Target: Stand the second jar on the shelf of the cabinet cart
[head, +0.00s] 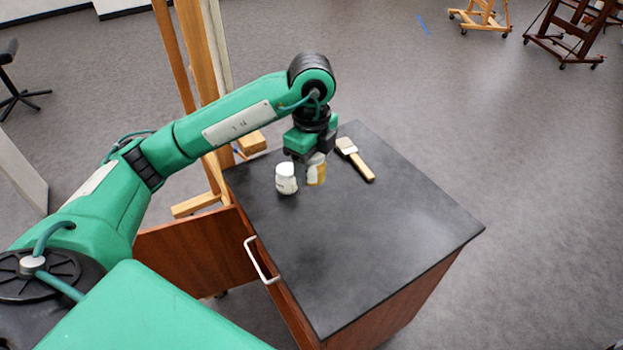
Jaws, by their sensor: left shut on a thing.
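My left gripper (314,163) points down over the far left part of the cabinet cart's dark top (380,240). It is shut on a jar with a yellowish label (317,174), partly hidden by the fingers. I cannot tell whether this jar touches the top. A white jar (286,180) stands upright on the top just left of the gripper. The cart's brown door panel (195,252) sticks out to the left, open. A pale handle (262,261) shows at the cart's left side. The shelf inside is hidden. My right gripper is out of view.
A flat brush with a wooden handle (357,162) lies on the top, right of the gripper. The near and right parts of the top are bare. A wooden easel (207,90) stands close behind the cart's far left corner. Floor to the right is clear.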

